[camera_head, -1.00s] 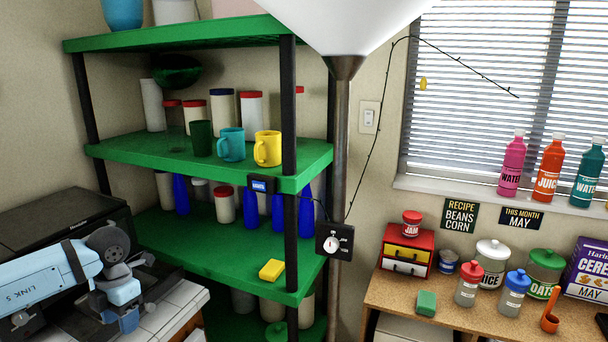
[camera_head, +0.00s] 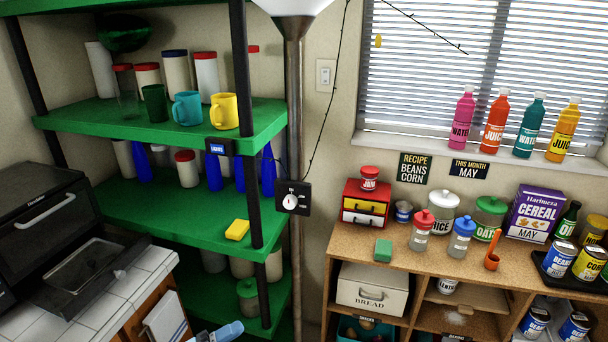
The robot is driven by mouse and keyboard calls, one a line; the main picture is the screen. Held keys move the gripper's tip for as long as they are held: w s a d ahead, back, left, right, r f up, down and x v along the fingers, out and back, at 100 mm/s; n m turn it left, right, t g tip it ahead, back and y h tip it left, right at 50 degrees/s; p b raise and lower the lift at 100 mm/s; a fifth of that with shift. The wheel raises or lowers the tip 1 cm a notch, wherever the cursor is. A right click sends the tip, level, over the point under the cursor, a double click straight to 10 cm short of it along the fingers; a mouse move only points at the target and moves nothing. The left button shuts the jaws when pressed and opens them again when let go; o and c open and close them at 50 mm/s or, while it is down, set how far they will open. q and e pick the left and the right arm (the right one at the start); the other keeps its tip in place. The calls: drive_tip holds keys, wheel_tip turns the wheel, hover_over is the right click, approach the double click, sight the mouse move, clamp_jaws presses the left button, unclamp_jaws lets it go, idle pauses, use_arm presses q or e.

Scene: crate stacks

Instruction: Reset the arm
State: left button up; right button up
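The task names no object other than my arm. Only a small light-blue piece, which looks like part of one of my arms (camera_head: 222,331), shows at the bottom edge, left of centre. It is in front of the lowest part of the green shelf unit (camera_head: 150,204). The rest of that arm is below the picture. Neither gripper shows, so I cannot see their fingers or whether they hold anything.
A white-tiled counter (camera_head: 112,283) with a black oven (camera_head: 40,225) stands at left. A lamp pole (camera_head: 295,150) rises beside the shelf. A wooden cabinet (camera_head: 345,252) with jars and cans stands at right, below bottles on the window sill (camera_head: 400,146).

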use_arm(q)
drive_tip(key=s+a+f+n+y, duration=0.3)
drive_tip(key=s+f+n+y, duration=0.4)
drive_tip(key=f+n, duration=0.2)
drive_tip(key=s+a+f+n+y+p, duration=0.1)
drive_tip(key=s+a+f+n+y, duration=0.3)
drive_tip(key=s+f+n+y, duration=0.3)
wheel_tip(320, 180, down, 3)
drive_tip(key=n, duration=0.5)
drive_tip(key=shift+s+a+y, duration=0.25)
drive_tip(key=shift+a+y, duration=0.05)
drive_tip(key=shift+r, duration=0.1)
